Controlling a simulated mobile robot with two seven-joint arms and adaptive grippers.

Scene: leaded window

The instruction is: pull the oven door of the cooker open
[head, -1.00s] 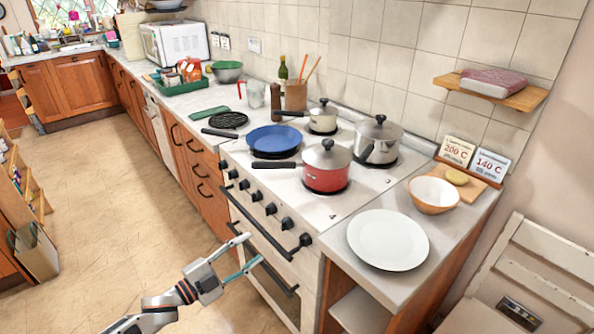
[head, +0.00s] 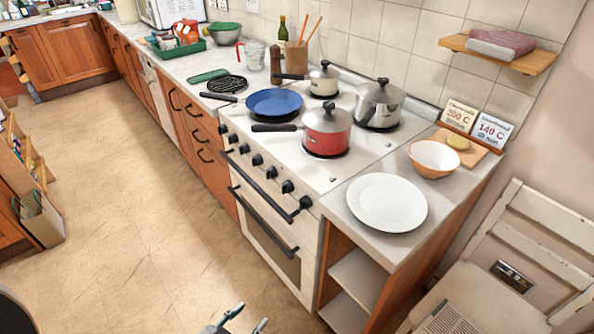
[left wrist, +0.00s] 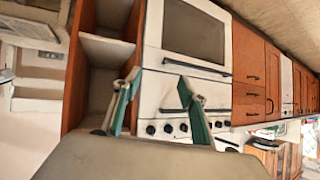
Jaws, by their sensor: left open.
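The cooker (head: 285,170) is white with black knobs and stands in the counter row. Its oven door (head: 262,237) is shut, with a dark window and a dark bar handle (head: 264,222) across its top. A second dark rail (head: 268,187) runs above it, below the knobs. In the left wrist view the picture is turned over: the oven door window (left wrist: 195,30) is at the top, with the door handle (left wrist: 197,68) below it. My left gripper (head: 250,316) is open and empty, low in front of the cooker and apart from the handle. Its fingers also show in the left wrist view (left wrist: 160,80).
Pans, including a red pot (head: 327,130) and a blue frying pan (head: 274,102), stand on the hob. An open-shelved cabinet (head: 362,275) adjoins the cooker on the right, with a white chair (head: 515,270) beyond. The floor (head: 140,220) in front is clear.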

